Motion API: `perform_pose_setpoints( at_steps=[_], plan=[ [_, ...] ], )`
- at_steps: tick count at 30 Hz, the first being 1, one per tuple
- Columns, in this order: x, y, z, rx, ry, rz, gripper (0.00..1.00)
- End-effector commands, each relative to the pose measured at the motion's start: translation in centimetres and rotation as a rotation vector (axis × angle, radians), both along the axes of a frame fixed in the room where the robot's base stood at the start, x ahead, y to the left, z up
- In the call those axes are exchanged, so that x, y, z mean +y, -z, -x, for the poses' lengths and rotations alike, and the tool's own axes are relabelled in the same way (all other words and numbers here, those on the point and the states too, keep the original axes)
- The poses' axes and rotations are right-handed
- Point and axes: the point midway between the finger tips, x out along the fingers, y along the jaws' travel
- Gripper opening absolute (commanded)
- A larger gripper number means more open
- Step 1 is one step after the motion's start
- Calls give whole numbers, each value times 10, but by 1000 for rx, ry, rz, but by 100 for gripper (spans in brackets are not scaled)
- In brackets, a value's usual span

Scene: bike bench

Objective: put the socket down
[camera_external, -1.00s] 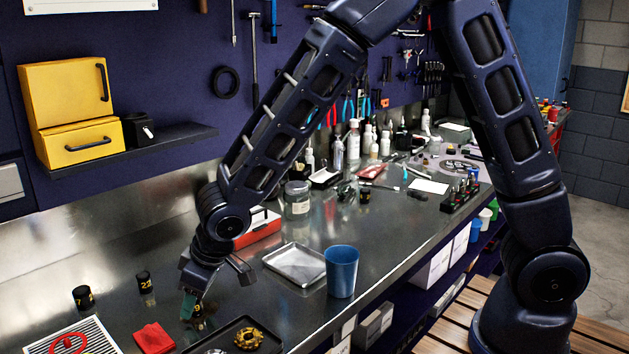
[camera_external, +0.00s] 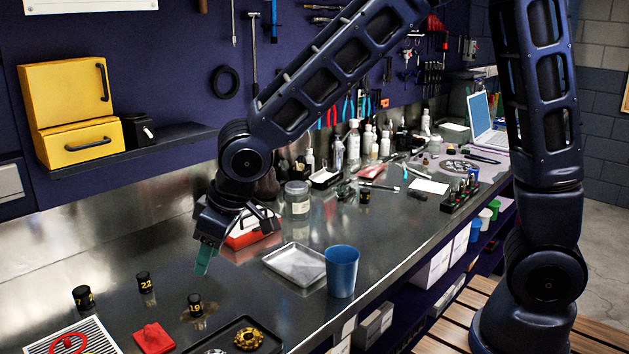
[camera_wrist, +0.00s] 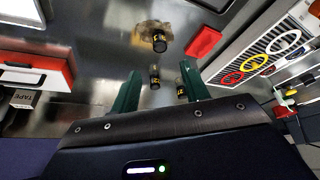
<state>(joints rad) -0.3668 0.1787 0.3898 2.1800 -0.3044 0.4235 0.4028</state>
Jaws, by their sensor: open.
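A black socket marked 19 (camera_external: 195,304) stands upright on the steel bench, just left of the dark tray. My gripper (camera_external: 206,262) is above and behind it, apart from it, with green fingers pointing down. In the wrist view the two green fingers of my gripper (camera_wrist: 160,92) are spread with nothing held between them. The 19 socket also shows in the wrist view (camera_wrist: 160,43), beyond the fingertips. Two similar sockets, one marked 22 (camera_external: 143,282) and another (camera_external: 83,298), stand to its left.
A dark tray with a gold part (camera_external: 248,338), a metal tray (camera_external: 296,263), a blue cup (camera_external: 342,270) and a red-and-white box (camera_external: 250,232) stand nearby.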

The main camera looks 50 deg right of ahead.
Motion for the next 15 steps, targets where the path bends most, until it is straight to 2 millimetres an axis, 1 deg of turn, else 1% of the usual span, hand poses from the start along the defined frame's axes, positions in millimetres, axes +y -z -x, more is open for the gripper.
perform_pose_setpoints(
  at_steps=[4,5,7,8,11,15],
  plan=[
    [-4,-3,-1,-3,6,2,46],
    [-8,-5,-1,-5,10,4,46],
    [-22,-13,-2,-13,27,13,46],
    [-30,-18,-3,-17,38,18,46],
    [-66,-38,-2,-32,84,40,46],
    [-122,-67,5,-47,156,68,46]
  ],
)
